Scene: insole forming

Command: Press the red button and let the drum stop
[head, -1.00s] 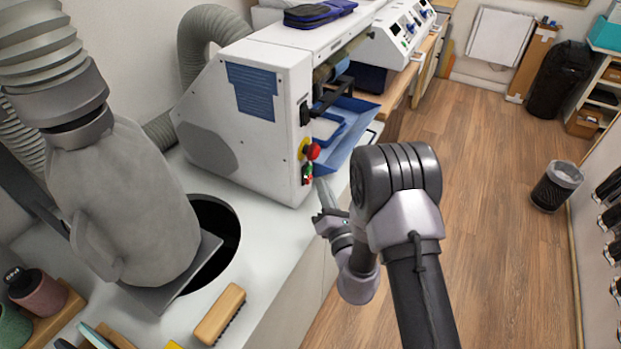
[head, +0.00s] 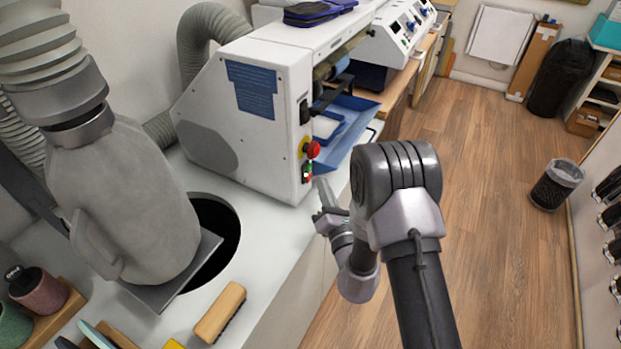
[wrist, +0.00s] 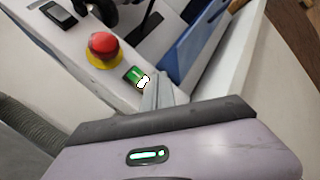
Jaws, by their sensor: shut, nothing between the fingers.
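The red button (head: 313,149) is a round mushroom knob on a yellow base on the end panel of the white machine (head: 262,115). It also shows in the wrist view (wrist: 103,43). Just below it is a green and red switch (head: 307,170), whose green part shows beside my fingertips in the wrist view (wrist: 134,75). My gripper (head: 320,184) is shut and empty, its tips close to the switch and below the red button. I cannot tell whether the tips touch the switch. The drum (head: 325,69) shows only as a small part at the machine's opening.
A blue tray (head: 345,135) sticks out of the machine's front, right of the button. A grey extraction hood (head: 125,205) stands left over a dark round hole. A brush (head: 220,312) lies on the white bench.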

